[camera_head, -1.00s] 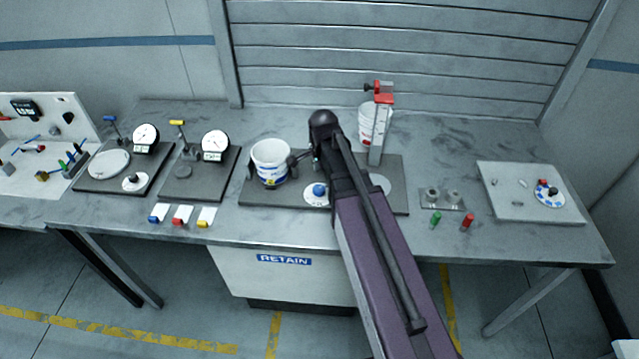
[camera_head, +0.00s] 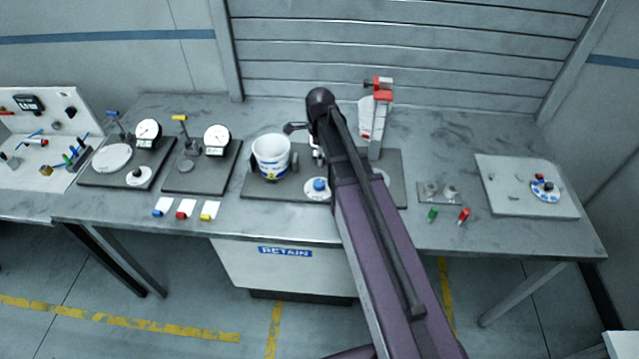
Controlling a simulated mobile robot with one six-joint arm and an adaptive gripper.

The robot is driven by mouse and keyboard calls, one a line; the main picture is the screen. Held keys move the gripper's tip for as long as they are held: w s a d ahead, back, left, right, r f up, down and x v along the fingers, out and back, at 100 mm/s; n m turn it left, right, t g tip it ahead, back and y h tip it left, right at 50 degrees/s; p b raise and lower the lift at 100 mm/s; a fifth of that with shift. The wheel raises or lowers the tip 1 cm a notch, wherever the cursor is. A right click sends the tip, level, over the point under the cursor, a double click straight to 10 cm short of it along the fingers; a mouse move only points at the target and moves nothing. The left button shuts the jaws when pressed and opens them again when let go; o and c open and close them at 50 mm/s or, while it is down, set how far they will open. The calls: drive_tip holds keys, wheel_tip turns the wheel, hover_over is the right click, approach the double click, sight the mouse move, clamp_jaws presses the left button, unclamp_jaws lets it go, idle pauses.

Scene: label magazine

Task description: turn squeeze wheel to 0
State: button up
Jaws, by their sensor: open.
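A white dial with a blue knob (camera_head: 318,186) sits on the dark base plate (camera_head: 262,194) in the middle of the bench; it looks like the squeeze wheel. Its markings are too small to read. A white cup (camera_head: 270,153) with a blue and yellow band stands on the same plate, left of and behind the dial, with dark pads beside it. My gripper (camera_head: 304,136) is behind the dial and right of the cup, apart from the knob. It is open and seems empty, but is partly hidden by my wrist.
A red-topped upright stand (camera_head: 377,120) with a white container rises behind my arm. Two gauge stations (camera_head: 147,132) stand at left. Green and red pegs (camera_head: 433,214) lie at right before a pale panel (camera_head: 510,195) with another dial. Three coloured tags (camera_head: 186,208) lie along the front edge.

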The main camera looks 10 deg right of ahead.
sight(320, 183)
drive_tip(key=shift+f+b, duration=6.8)
drive_tip(key=shift+f, duration=0.05)
drive_tip(key=c, duration=1.1)
